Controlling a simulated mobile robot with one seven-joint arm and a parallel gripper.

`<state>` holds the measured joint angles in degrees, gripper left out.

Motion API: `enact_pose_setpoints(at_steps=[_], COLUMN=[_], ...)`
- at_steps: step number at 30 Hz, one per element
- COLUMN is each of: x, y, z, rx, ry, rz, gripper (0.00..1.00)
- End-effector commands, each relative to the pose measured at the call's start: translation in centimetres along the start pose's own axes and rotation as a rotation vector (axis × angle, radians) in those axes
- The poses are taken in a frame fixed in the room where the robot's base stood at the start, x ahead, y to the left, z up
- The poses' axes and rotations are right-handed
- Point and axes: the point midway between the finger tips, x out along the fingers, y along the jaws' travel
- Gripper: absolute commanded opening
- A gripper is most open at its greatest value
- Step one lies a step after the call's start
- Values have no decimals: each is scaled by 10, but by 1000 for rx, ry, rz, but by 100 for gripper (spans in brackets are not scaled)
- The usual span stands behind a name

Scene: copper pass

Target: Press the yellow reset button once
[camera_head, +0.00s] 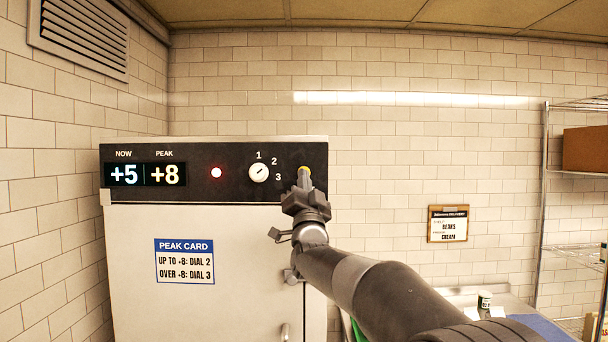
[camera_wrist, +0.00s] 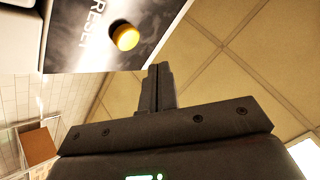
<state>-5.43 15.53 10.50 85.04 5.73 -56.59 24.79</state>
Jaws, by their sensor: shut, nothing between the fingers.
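The yellow reset button (camera_head: 305,169) is at the right end of the black control panel (camera_head: 200,189) on a white cabinet. In the wrist view the round yellow button (camera_wrist: 125,37) shows clearly beside the word RESET. My gripper (camera_head: 304,180) is shut and empty, with its tips just below the button in the head view and partly covering it. In the wrist view my shut fingers (camera_wrist: 159,70) are to the right of and below the button, with a visible gap in the picture. Whether the tips touch the panel cannot be told.
The panel also holds a white dial (camera_head: 259,173) marked 1, 2, 3, a lit red lamp (camera_head: 216,173), and displays reading +5 and +8. A peak card (camera_head: 184,261) is on the door. A wire shelf (camera_head: 544,200) stands at the right.

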Motion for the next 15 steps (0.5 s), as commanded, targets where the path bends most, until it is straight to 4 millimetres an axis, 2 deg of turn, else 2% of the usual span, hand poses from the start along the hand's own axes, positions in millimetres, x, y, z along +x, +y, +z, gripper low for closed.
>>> enact_pose_setpoints(at_steps=[6,15], x=[16,22], y=[12,16], z=[12,16], rx=[0,0], ry=[0,0], rz=[0,0], gripper=[0,0])
